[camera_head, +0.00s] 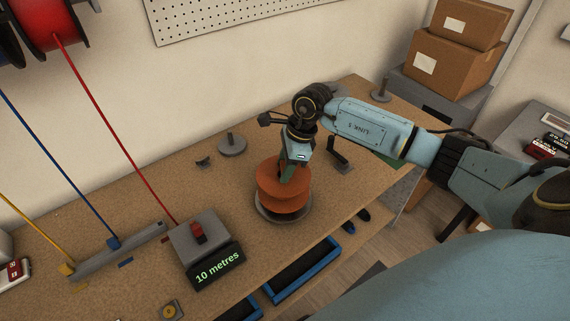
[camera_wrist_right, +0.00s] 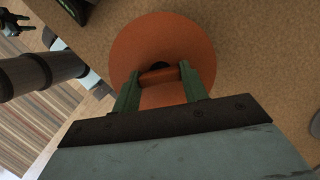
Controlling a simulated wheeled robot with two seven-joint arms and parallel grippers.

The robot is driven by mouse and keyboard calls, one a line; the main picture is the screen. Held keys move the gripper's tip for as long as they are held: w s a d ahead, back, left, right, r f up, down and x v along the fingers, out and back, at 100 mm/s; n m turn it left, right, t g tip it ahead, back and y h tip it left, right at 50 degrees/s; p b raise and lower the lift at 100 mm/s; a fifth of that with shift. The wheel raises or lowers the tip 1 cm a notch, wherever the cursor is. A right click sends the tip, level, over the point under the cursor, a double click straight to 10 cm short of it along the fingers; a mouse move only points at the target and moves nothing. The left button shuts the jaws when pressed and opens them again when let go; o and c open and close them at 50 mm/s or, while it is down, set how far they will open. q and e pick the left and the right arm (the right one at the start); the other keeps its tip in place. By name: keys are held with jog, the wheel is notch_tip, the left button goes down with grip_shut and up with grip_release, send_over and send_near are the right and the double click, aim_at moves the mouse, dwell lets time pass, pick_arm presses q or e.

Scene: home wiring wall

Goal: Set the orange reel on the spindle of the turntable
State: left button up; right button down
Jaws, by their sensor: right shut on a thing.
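The orange reel (camera_head: 282,193) has two flanges with a narrower waist. It stands about upright over the round grey turntable (camera_head: 262,213), whose rim shows around its lower flange. The spindle is hidden by the reel, and I cannot tell whether the reel rests on the plate or is slightly above it. My right gripper (camera_head: 290,174) comes down from above and is shut on the reel. In the right wrist view, the green fingers (camera_wrist_right: 160,82) close on an orange bar across the reel's top (camera_wrist_right: 140,45), beside a dark centre hole.
A grey box with a red knob (camera_head: 197,234) and a "10 metres" display (camera_head: 218,268) stand left of the turntable. A grey stand (camera_head: 232,145) is behind. Blue-edged trays (camera_head: 303,272) lie below the bench's front edge. Bench around the turntable's left side is clear.

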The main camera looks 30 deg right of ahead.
jog(key=shift+f+b, duration=1)
jog(key=shift+f, duration=0.15)
jog(key=c, duration=0.7)
grip_release()
jog(key=shift+f, duration=0.1)
jog(key=v, duration=1.3)
jog(key=shift+r, duration=0.25)
